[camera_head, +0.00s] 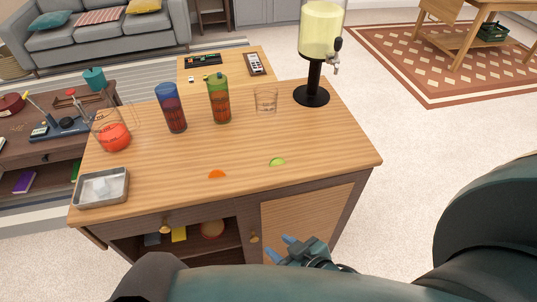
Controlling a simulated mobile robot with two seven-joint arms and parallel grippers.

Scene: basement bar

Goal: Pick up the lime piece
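The lime piece (277,161) is a small green wedge lying on the wooden counter top (325,150), toward its front right part. My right gripper (287,244) is low in front of the counter, below and nearer than the lime piece and apart from it. Its two blue-tipped fingers are spread with a gap between them, and nothing shows in it. My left gripper is not in the picture.
An orange piece (217,174) lies left of the lime. Behind stand a clear glass (265,101), a green-lidded shaker (219,100), a blue tumbler (171,108) and a drink dispenser (321,35). A metal tray (101,188) sits front left. The counter around the lime is clear.

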